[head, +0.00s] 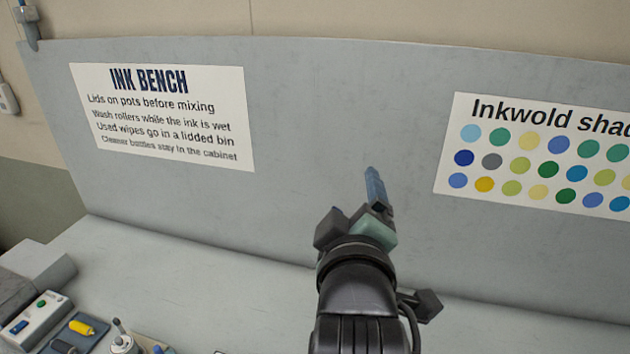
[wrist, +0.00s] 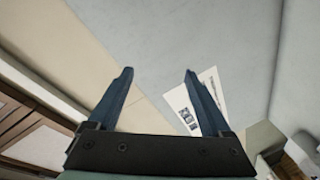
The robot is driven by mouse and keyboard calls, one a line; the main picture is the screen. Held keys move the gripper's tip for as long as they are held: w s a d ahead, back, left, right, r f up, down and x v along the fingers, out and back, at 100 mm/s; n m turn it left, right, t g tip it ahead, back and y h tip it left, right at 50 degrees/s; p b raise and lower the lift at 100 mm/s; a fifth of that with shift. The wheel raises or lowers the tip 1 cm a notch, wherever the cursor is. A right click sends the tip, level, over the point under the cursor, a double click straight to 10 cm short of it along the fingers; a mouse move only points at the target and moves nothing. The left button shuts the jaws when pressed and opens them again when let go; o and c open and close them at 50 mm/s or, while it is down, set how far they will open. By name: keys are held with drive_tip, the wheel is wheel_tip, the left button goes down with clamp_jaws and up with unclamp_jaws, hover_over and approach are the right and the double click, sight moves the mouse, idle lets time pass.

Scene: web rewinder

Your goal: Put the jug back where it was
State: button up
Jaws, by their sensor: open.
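No jug can be made out in either view. My gripper (head: 376,185) is raised in front of the grey back panel in the head view, above the bench top. In the wrist view my gripper (wrist: 157,75) shows two blue fingers set wide apart with nothing between them. The wrist view looks past the fingers at wall and panel surfaces.
The grey bench top (head: 200,285) is clear along the panel. At the lower left are a control box (head: 38,315), a tray with a yellow item (head: 82,328) and a small white pot (head: 122,345). An ink bench sign (head: 165,115) and a shade chart (head: 540,155) are on the panel.

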drive_tip(key=s+a+r+m+t, duration=0.1)
drive_tip(key=s+r+m+t, duration=0.2)
drive_tip(key=r, duration=0.6)
drive_tip(key=s+a+r+m+t+y, duration=0.1)
drive_tip(key=s+a+r+m+t, duration=0.1)
drive_tip(key=s+r, duration=0.4)
drive_tip(key=s+a+r+m+t, duration=0.2)
drive_tip(key=s+r+m+t, duration=0.3)
drive_tip(key=r, duration=0.8)
drive_tip(key=shift+s+r+t+y, duration=0.2)
drive_tip(key=shift+r+t+y, duration=0.1)
drive_tip(key=shift+t+y, duration=0.15)
drive_tip(key=shift+a+f+b, duration=0.1)
drive_tip(key=shift+f+b, duration=0.25)
drive_tip(key=shift+f, duration=0.1)
